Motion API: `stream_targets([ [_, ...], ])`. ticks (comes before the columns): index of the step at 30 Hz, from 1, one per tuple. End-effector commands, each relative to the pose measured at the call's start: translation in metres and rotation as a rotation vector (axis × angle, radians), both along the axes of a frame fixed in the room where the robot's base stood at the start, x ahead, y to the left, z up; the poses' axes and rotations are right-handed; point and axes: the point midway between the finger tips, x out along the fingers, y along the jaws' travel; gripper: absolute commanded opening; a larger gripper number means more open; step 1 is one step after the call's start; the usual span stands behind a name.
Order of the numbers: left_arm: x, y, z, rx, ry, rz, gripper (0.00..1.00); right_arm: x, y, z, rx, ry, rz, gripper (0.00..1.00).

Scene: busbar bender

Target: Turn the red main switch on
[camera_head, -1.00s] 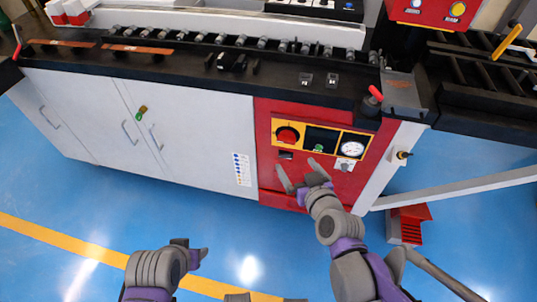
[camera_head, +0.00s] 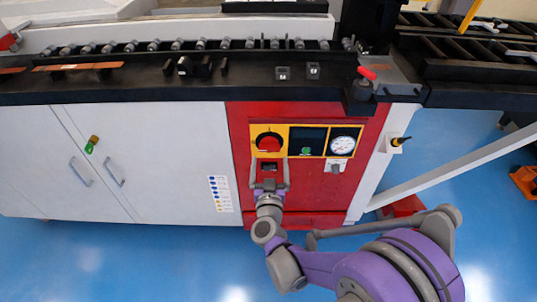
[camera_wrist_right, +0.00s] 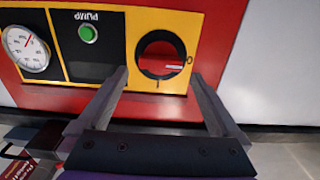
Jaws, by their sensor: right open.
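The red main switch (camera_head: 268,143) is a round red knob on a yellow plate, on the red front panel (camera_head: 359,185) of the bender. In the right wrist view, which is upside down, the knob (camera_wrist_right: 158,54) shows with a dark ring around it. My right gripper (camera_head: 269,168) is open and empty, just below the switch in the head view. Its two fingers point at the panel, one toward each side of the knob; they appear apart from it. My left gripper is out of view.
Beside the switch are a dark display with a green button (camera_head: 306,151) and a round gauge (camera_head: 342,146). A red-handled lever (camera_head: 366,74) stands on the black bench above. White cabinet doors (camera_head: 150,155) lie left. A slanted white bar (camera_head: 450,163) lies right.

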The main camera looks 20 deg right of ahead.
Motion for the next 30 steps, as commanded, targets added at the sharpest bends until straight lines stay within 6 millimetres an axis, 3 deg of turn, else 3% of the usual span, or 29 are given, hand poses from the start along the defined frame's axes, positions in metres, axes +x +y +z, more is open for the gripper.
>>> stream_targets([
  [3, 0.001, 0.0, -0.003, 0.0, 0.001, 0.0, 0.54, 0.021, -0.007, -0.001, -0.001, 0.001, -0.001, 1.0],
  [9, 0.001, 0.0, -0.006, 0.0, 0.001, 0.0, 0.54, 0.041, -0.012, 0.0, -0.001, 0.0, 0.001, 1.0],
  [20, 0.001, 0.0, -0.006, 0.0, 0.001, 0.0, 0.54, 0.045, -0.013, 0.0, 0.0, 0.0, 0.002, 0.98],
  [30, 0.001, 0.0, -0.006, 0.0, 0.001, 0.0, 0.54, 0.044, -0.013, 0.0, 0.0, 0.0, 0.002, 0.37],
])
